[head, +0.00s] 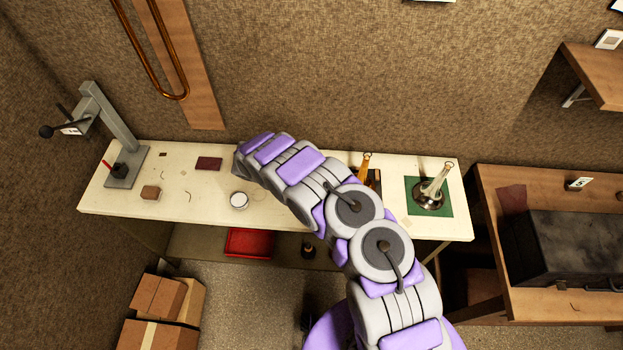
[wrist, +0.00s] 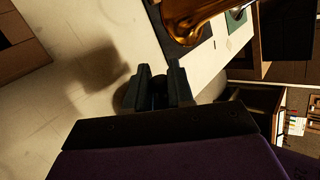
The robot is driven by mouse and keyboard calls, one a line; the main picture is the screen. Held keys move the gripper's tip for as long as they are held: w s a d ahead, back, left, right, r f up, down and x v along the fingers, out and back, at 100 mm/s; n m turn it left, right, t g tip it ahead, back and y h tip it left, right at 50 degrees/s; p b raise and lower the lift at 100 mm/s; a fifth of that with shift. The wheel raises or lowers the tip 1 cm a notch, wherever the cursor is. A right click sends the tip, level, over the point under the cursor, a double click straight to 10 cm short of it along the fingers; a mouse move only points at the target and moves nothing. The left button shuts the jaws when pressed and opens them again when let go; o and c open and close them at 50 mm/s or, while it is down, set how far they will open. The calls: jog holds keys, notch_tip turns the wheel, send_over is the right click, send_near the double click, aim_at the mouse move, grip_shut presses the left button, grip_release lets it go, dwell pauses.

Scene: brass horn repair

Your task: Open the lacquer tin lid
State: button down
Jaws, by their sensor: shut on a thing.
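In the wrist view my gripper (wrist: 158,72) is low over the pale bench, its two dark fingers closed around a small dark thing (wrist: 158,92). A dark rounded shape (wrist: 127,97) shows just beside and behind the fingers. It may be the lacquer tin or its lid, but it is too dark to tell which. I cannot tell whether the lid is on or off the tin. In the head view my arm stretches over the bench and hides my gripper.
The pale bench (head: 210,211) carries a dark red block (head: 208,163), a press stand (head: 122,170) at left and a green mat (head: 415,207) at right. A red tray (head: 248,243) sits below.

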jog(key=shift+w+f+n+g, duration=0.4)
jog(key=shift+w+n+g, duration=0.2)
jog(key=shift+g, duration=0.4)
jog(key=c, duration=1.1)
grip_release()
jog(key=shift+p, duration=0.3)
jog(key=shift+b+v, duration=1.4)
jog(key=shift+v, duration=7.3)
jog(key=shift+w, duration=0.15)
